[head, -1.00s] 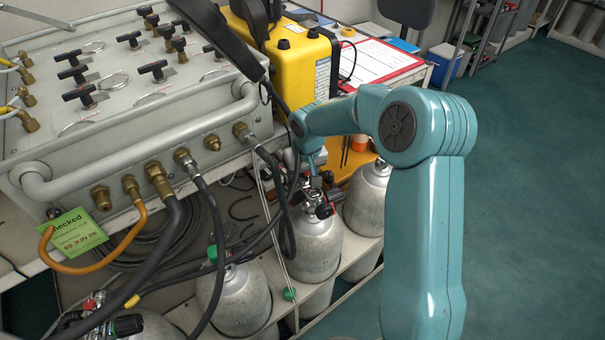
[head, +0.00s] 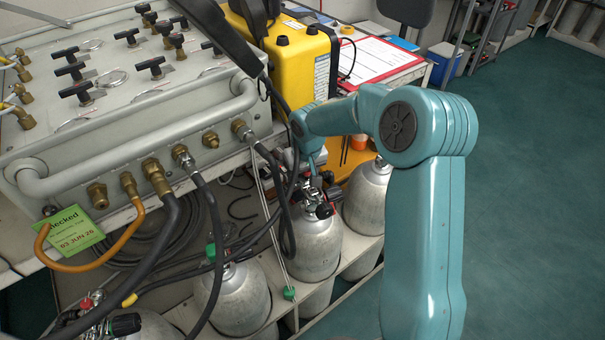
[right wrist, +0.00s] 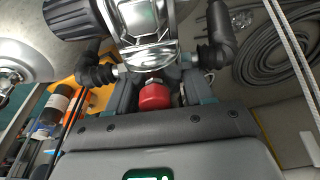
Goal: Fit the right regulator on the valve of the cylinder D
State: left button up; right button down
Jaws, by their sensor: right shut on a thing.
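My right gripper (head: 316,183) reaches down to the top of a grey cylinder (head: 317,248) in the head view. No letter is readable on it. In the right wrist view my gripper (right wrist: 158,92) is shut on the regulator (right wrist: 148,28), a chrome body with a red round part (right wrist: 154,96) between the fingers and black hoses at both sides. A black knob (right wrist: 75,17) is beside the chrome body. The regulator is at the valve, but I cannot tell whether it is seated. My left gripper is not in view.
Another grey cylinder (head: 367,200) stands close behind, and one (head: 240,300) stands at the left. Dark hoses run from the grey panel (head: 120,140) past the cylinders. A yellow case (head: 290,60) is on the bench. The green floor (head: 540,200) at the right is clear.

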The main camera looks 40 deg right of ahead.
jog(key=shift+f+b, duration=0.7)
dwell(0.9)
jog(key=shift+c, duration=1.8)
grip_release()
jog(key=p+v, duration=0.3)
jog(key=v, duration=1.3)
jog(key=shift+r, duration=0.15)
